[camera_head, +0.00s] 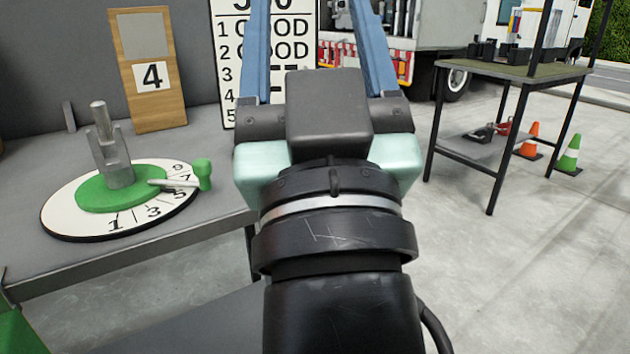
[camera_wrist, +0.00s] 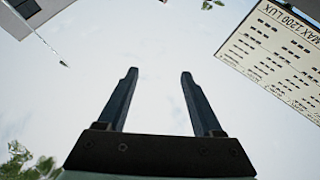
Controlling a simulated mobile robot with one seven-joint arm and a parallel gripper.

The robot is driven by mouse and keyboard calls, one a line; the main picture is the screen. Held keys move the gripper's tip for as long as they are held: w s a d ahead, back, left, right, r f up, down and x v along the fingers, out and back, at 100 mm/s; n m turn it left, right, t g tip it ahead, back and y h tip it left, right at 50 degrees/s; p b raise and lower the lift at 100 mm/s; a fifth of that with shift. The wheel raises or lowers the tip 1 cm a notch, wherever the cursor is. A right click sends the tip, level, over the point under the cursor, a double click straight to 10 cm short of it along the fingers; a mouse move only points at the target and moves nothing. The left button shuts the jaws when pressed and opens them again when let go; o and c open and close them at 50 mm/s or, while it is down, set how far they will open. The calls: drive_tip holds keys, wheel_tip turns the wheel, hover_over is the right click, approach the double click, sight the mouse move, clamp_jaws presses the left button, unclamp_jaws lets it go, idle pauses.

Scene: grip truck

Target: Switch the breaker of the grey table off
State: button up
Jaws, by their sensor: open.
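The grey table (camera_head: 40,277) stands at the left in the head view. On it sits a white numbered dial (camera_head: 68,222) with a green disc, a grey metal upright and a green-knobbed handle. I cannot make out a breaker on the table; part of the table is out of frame or behind my arm. My gripper (camera_head: 312,50) is raised in front of the head camera, right of the dial, its blue fingers running out of the top of the picture. In the wrist view my gripper (camera_wrist: 158,75) is open and empty, pointing at pale sky.
A wooden board (camera_head: 145,70) marked 4 and a white lettered sign (camera_head: 228,65) stand behind the dial. A dark table (camera_head: 500,72) stands right, with cones (camera_head: 569,155) near it and a truck behind. Concrete floor between is clear. A lettered board (camera_wrist: 275,55) shows overhead.

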drive_tip(key=w+d+f+n+g+y, duration=0.1)
drive_tip(key=w+d+f+g, duration=0.2)
drive_tip(key=f, duration=0.5)
drive_tip(key=w+d+f+n+g+y, duration=0.1)
drive_tip(key=w+d+f+g+y, duration=0.15)
drive_tip(key=f, duration=0.55)
drive_tip(key=s+d+f+n+g+y+p, duration=0.15)
drive_tip(key=s+f, duration=0.25)
drive_tip(key=f, duration=0.4)
drive_tip(key=s+d+f+n+g+y, duration=0.1)
drive_tip(key=s+d+f+g+y, duration=0.25)
drive_tip(key=f, duration=0.35)
drive_tip(key=b+x, duration=0.2)
drive_tip(key=x, duration=1)
drive_tip(key=shift+a+r+t, duration=0.3)
drive_tip(key=shift+a+t, duration=0.05)
drive_tip(key=shift+a, duration=0.1)
drive_tip(key=shift+c, duration=0.3)
clamp_jaws()
